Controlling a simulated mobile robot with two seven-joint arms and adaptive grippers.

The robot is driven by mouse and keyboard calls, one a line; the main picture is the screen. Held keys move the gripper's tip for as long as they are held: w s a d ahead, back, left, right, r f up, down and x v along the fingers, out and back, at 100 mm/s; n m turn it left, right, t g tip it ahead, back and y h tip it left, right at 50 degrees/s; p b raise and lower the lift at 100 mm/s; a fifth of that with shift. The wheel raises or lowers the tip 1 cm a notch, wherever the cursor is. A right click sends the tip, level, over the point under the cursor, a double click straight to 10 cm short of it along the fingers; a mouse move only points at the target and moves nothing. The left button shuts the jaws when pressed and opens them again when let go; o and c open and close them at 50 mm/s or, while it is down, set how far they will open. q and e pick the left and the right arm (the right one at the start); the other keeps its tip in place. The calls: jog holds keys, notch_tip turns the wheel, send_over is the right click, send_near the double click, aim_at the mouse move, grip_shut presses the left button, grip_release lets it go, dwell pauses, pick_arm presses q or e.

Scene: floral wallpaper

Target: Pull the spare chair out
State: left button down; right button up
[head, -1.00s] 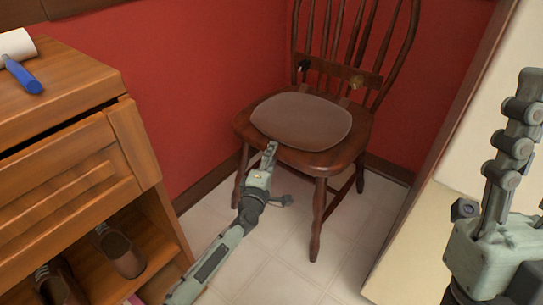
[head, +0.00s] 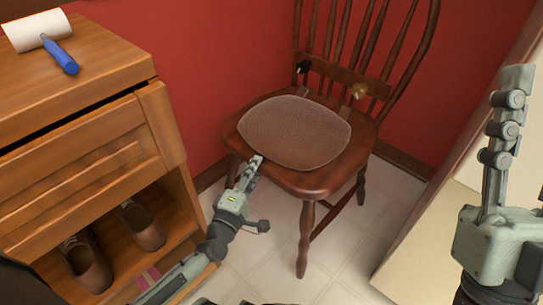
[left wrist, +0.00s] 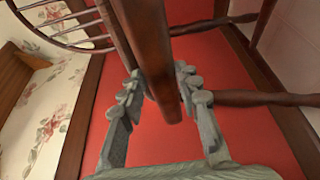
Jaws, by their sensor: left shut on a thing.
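A dark brown wooden chair (head: 308,182) with a spindle back stands upright in the corner, a grey-brown cushion (head: 295,132) on its seat. My left gripper (head: 254,163) is at the front edge of the seat. In the left wrist view, the left gripper's fingers (left wrist: 160,92) are shut on the seat edge, seen edge-on, with the back spindles to the left and the legs (left wrist: 265,98) to the right. My right gripper (head: 515,85) is raised at the right, apart from the chair; whether it is open is unclear from this side.
A wooden cabinet (head: 85,160) stands close to the chair's left, with a lint roller (head: 60,55) on top and shoes (head: 140,225) on its lower shelf. A pale panel (head: 440,205) borders the right. Tiled floor (head: 340,245) is clear before the chair.

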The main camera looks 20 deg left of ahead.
pick_arm(q)
jog(key=shift+s+a, duration=0.3)
jog(key=shift+s, duration=0.5)
jog(key=shift+s+a, duration=0.25)
jog(key=shift+s, duration=0.55)
jog(key=shift+s+a, duration=0.3)
jog(key=shift+s, duration=0.5)
jog(key=c, duration=1.1)
grip_release()
jog(key=s, duration=0.7)
jog(key=shift+s+d, duration=0.15)
jog(key=shift+s, duration=0.05)
